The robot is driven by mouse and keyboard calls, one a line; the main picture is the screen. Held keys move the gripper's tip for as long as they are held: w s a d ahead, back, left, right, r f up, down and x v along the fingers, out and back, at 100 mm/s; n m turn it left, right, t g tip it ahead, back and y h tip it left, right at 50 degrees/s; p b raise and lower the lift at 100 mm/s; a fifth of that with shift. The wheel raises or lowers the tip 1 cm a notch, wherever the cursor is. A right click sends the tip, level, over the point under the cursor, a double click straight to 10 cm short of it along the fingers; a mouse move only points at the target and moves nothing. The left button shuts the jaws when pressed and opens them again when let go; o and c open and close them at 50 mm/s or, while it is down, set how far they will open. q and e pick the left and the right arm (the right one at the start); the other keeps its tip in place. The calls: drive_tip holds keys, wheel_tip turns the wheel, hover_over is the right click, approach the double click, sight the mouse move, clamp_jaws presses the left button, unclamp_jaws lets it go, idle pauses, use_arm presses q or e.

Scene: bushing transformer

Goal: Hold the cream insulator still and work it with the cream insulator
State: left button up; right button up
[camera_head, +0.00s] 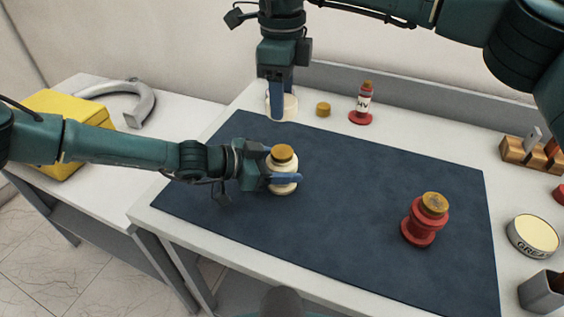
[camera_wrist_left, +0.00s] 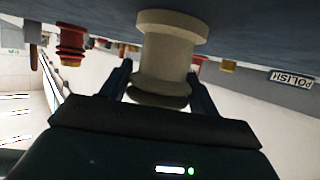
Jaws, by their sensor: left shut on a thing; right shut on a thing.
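A cream insulator (camera_head: 284,165) with a brass cap on top stands upright on the left part of the blue mat. My left gripper (camera_head: 284,180) is shut around its body from the left. In the left wrist view the insulator (camera_wrist_left: 168,60) sits between the two dark fingers, its wide flange against the mat. My right gripper (camera_head: 279,102) points down behind it, near the mat's back edge, and is shut on a second cream piece (camera_head: 290,107). That piece is partly hidden by the blue finger, so I cannot tell its full shape.
A red insulator (camera_head: 422,225) with a brass cap stands on the mat (camera_head: 350,180) at right. Behind the mat are a small brass piece (camera_head: 323,109) and a red-based piece marked HV (camera_head: 364,104). A tin (camera_head: 534,236) and wooden tool block (camera_head: 528,154) are right. The mat's middle is clear.

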sight(282, 151)
drive_tip(key=shift+f, duration=5.1)
drive_tip(key=shift+f, duration=0.25)
drive_tip(key=o, duration=1)
drive_tip(key=shift+r, duration=0.1)
wheel_tip(282, 151, up, 12)
drive_tip(key=shift+f, duration=0.1)
use_arm(q)
drive_tip(key=o, duration=1.3)
